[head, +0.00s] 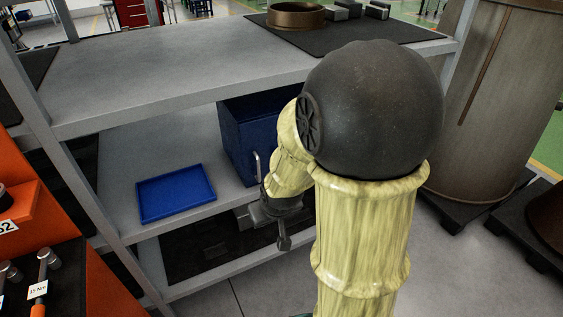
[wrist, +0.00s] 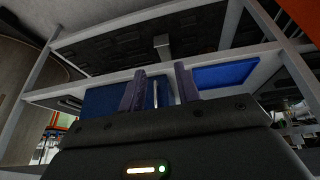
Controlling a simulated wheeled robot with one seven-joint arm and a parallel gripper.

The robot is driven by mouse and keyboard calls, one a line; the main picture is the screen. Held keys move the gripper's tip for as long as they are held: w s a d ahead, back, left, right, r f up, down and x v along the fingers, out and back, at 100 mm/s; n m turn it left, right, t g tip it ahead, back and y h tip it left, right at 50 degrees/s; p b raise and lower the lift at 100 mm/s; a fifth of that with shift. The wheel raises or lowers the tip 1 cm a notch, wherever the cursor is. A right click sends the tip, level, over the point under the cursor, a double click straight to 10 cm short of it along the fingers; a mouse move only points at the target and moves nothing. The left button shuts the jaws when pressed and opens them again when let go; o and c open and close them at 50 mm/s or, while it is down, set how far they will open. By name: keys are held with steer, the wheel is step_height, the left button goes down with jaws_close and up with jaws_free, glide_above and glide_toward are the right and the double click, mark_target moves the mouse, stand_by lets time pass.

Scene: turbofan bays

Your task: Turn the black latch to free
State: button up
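A blue box (head: 248,137) stands on the middle shelf, with an upright silver bar handle (head: 258,167) on its front. My gripper (head: 262,210) is low in front of the box, partly hidden by my arm. In the wrist view my gripper (wrist: 160,72) has its two dark fingers apart with nothing held between them. The blue box (wrist: 100,100) and the silver handle (wrist: 155,92) show behind and between the fingers; I cannot tell whether they touch the handle. I cannot make out a black latch in either view. My arm covers the box's right side.
A blue tray (head: 176,193) lies on the middle shelf (head: 125,165), left of the box. The top shelf (head: 200,70) is close above the box. A dark mat (head: 200,257) covers the lower shelf. An orange rack (head: 45,215) stands at left, a large drum (head: 500,100) at right.

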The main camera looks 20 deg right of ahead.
steer(key=w+d+f+t+b, duration=0.4)
steer(key=w+d+f+t, duration=0.1)
steer(key=w+d+t, duration=0.1)
steer(key=w+d+f+t+y+b, duration=0.1)
steer(key=w+d+f+t+b, duration=0.4)
steer(key=d, duration=0.6)
steer(key=w+t, duration=0.2)
steer(key=shift+w+d+f+b, duration=0.2)
steer(key=shift+w+f+b, duration=0.1)
steer(key=shift+w+f, duration=0.1)
steer(key=w+p, duration=0.2)
steer(key=w, duration=1.5)
steer(key=shift+w+a+p, duration=0.2)
steer(key=shift+a+p, duration=0.15)
steer(key=shift+p, duration=0.05)
jaws_close()
